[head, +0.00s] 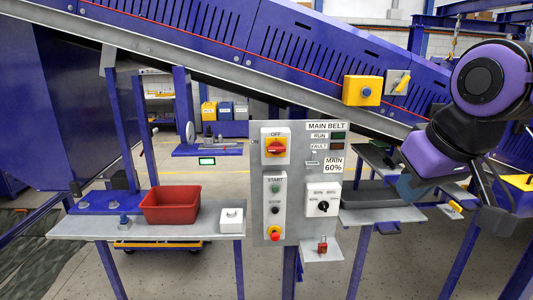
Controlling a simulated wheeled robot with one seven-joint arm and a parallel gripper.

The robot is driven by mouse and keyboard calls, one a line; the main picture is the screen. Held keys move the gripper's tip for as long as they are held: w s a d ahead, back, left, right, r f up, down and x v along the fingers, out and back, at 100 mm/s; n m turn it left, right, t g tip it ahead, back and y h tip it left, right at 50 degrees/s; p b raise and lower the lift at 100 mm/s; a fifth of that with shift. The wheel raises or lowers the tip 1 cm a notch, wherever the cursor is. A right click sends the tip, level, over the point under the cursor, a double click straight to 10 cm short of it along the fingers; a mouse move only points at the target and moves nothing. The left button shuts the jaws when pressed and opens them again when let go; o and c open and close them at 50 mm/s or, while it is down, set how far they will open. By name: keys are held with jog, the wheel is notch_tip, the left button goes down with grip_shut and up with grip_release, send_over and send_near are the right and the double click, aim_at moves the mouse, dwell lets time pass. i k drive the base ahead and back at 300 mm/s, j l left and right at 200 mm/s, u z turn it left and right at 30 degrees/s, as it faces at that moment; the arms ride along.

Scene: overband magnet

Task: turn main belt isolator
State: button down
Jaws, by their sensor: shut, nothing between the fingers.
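The main belt isolator (275,147) is a red rotary handle on a yellow plate in a pale box. It sits at the upper left of the grey MAIN BELT control panel (258,222). OFF is marked above it and ON to its left. Its red handle looks roughly level, but it is too small to be sure where it points. My gripper (492,218) is a dark shape at the right, below my purple arm, well away from the isolator. It is shut and empty; its fingertips are hard to make out.
Below the isolator are START and STOP buttons (276,210), a red button (275,233) and a selector knob (323,206). A red padlock (322,247) is on a small shelf. A red bin (171,205) and white box (231,220) stand on the left bench. The sloping conveyor (300,45) runs behind.

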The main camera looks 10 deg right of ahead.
aim_at(275, 148)
jog(key=i+j+z, duration=0.35)
jog(key=i+j, duration=0.5)
jog(key=k+z, duration=0.3)
jog(key=k+l+z, duration=0.25)
jog(key=k+j, duration=0.05)
jog(key=j, duration=0.05)
